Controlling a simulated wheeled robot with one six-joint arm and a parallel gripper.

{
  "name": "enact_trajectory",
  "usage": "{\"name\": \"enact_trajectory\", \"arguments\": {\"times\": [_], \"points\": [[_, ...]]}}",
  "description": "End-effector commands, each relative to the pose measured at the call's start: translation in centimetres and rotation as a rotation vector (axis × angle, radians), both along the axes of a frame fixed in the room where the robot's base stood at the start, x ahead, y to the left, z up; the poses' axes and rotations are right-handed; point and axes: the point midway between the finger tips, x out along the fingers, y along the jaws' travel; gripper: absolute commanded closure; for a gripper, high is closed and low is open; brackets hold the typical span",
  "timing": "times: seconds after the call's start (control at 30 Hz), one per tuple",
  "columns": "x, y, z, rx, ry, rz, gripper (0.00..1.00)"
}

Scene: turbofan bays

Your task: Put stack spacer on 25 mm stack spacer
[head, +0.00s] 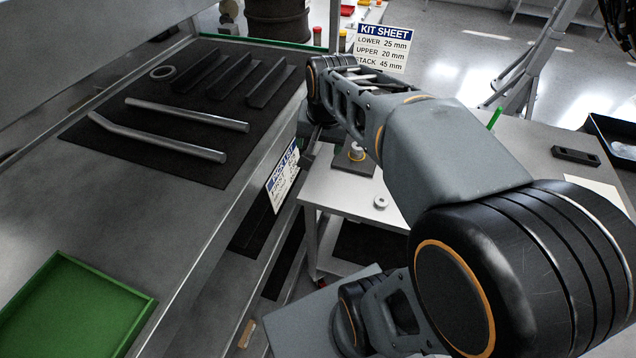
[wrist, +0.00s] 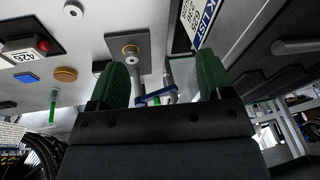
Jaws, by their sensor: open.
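A dark square plate (head: 345,166) lies on a small white table. A small white round part (wrist: 72,9) in the wrist view may be the same one. My gripper (wrist: 163,72) is open, with green-padded fingers apart and no spacer between them. In the head view my arm hides most of it.
A kit sheet (head: 382,47) reads lower 25 mm, upper 20 mm, stack 45 mm. The left bench has a dark mat (head: 160,152) with rods and a green tray (head: 75,305). In the wrist view, an orange disc (wrist: 65,75) and a display (wrist: 28,53) stand near the plate.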

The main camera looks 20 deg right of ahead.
Motion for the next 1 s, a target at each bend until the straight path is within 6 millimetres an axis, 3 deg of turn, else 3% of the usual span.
{"name": "enact_trajectory", "arguments": {"times": [0.1, 0.33, 0.5, 1.0], "points": [[-3.7, 2.3, -0.8, -0.067, -0.043, 0.218, 0.27], [-7.7, 4.1, -2.6, -0.153, -0.087, 0.475, 0.27], [-8.6, 4.4, -3.1, -0.175, -0.098, 0.534, 0.27], [-8.6, 4.4, -3.1, -0.175, -0.098, 0.536, 0.27]]}}
